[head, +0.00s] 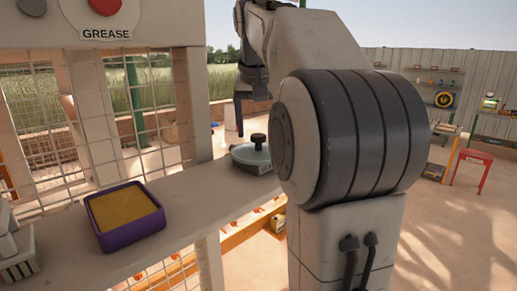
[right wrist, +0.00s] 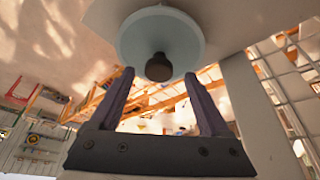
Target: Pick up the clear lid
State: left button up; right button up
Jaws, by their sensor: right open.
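The clear lid (head: 243,155) is a round, pale blue-grey disc with a dark knob on top. It lies on the far part of the light counter in the head view, partly hidden by my right arm. In the right wrist view the lid (right wrist: 160,30) is at the top centre, its dark knob (right wrist: 159,67) pointing toward the gripper. My right gripper (head: 239,132) is above the lid in the head view, pointing down. In the right wrist view the two fingers (right wrist: 159,74) are spread apart, with the knob showing between their tips. They hold nothing. My left gripper is not seen.
A purple square tray (head: 136,239) with a yellow filling stands on the counter (head: 200,196) nearer to me. A pale object (head: 15,250) is at the left edge. Wire mesh panels and posts rise behind the counter. The counter between tray and lid is clear.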

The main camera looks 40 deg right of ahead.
aim_at(259, 135)
jog(key=shift+p+x, duration=0.3)
jog(key=shift+x, duration=1.3)
jog(key=shift+s, duration=0.1)
grip_shut()
jog(key=shift+r, duration=0.1)
